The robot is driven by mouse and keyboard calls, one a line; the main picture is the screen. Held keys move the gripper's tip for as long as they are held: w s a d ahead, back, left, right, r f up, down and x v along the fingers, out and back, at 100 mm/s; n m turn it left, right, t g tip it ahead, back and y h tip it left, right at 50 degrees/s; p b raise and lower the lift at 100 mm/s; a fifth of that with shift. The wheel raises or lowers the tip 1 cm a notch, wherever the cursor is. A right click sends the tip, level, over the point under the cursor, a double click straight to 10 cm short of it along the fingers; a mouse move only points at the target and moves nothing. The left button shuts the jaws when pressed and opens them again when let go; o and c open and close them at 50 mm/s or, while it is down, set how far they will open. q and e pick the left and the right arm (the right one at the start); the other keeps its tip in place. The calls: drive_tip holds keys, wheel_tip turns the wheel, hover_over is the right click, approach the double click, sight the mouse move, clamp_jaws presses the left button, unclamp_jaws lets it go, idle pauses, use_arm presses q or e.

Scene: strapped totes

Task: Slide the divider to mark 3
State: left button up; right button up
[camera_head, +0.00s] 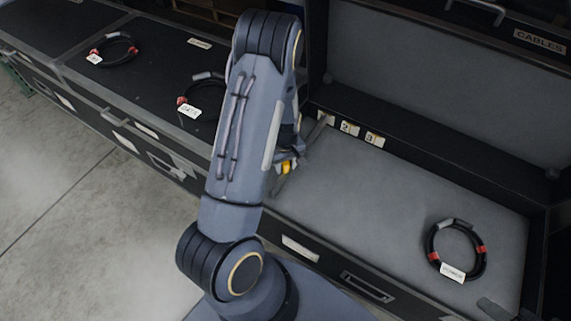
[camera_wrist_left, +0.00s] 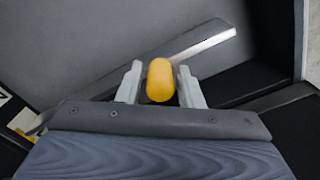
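The divider shows in the left wrist view as a grey strip with a bright metal top edge (camera_wrist_left: 205,40), lying slantwise across the grey-floored case (camera_head: 390,205). Its yellow knob (camera_wrist_left: 160,80) stands between the fingers of my left gripper (camera_wrist_left: 160,84). A narrow gap shows on each side of the knob, so the fingers look open around it. In the head view the yellow knob (camera_head: 286,168) shows beside my left arm, which hides most of the divider. Number labels sit along the back ledge: mark 2 (camera_head: 349,128) and mark 3 (camera_head: 374,139). The divider is left of both. My right gripper is out of view.
A coiled black cable with red bands and a white tag (camera_head: 430,243) lies at the case's right. Two similar coils, one (camera_head: 131,51) farther left and one (camera_head: 184,101) near my arm, lie on the closed black lids. The floor between divider and right coil is clear.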

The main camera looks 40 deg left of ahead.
use_arm(q)
clamp_jaws()
drive_tip(key=shift+d, duration=0.15)
drive_tip(key=d+p, duration=0.1)
drive_tip(key=d, duration=0.5)
drive_tip(key=w+d+p, duration=0.1)
drive_tip(key=d, duration=0.6)
drive_tip(key=w+d+p, duration=0.1)
drive_tip(key=d, duration=0.6)
drive_tip(key=shift+w, duration=0.1)
drive_tip(key=shift+d, duration=0.1)
drive_tip(key=shift+o, duration=1)
unclamp_jaws()
drive_tip(key=shift+o, duration=0.6)
drive_tip(key=shift+r, duration=0.1)
